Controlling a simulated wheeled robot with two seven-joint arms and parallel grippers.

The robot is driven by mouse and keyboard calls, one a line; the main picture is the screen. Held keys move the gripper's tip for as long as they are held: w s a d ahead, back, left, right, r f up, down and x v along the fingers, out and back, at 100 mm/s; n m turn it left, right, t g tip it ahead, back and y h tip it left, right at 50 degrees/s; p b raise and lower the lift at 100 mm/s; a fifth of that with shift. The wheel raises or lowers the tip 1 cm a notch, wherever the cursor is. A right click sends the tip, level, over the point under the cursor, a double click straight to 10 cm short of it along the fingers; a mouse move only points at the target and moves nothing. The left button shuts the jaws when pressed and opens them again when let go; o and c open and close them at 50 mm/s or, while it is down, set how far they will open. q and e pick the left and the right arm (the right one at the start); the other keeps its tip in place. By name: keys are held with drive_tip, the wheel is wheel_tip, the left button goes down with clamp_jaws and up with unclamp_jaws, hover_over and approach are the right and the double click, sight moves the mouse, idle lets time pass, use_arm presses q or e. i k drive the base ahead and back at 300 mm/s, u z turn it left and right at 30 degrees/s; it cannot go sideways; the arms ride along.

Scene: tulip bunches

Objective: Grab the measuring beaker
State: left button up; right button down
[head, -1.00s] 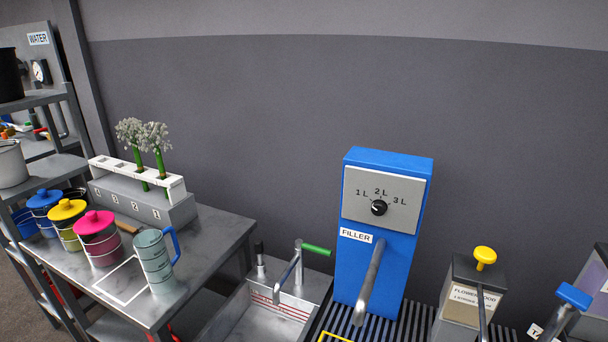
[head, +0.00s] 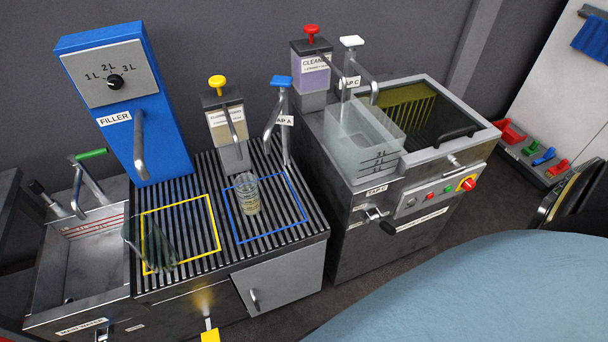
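A small clear beaker (head: 248,194) stands upright inside the blue square on the slatted drain, with yellowish contents near its bottom. A larger translucent container (head: 366,143) with dark level marks stands at the front left of the grey tank unit, under a white-topped tap. I cannot tell for certain which one is the measuring beaker. Neither of my grippers is in view, and nothing touches either vessel.
The blue filler (head: 122,95) and pump dispensers, one with a yellow knob (head: 217,81), stand behind the drain. A sink (head: 92,262) is at left. A pale blue surface (head: 470,292) fills the lower right.

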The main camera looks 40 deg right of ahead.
sight(246, 184)
drive_tip(key=u, duration=0.25)
drive_tip(key=k, duration=0.3)
drive_tip(key=z, duration=1)
drive_tip(key=i, duration=0.95)
drive_tip(key=u, duration=0.3)
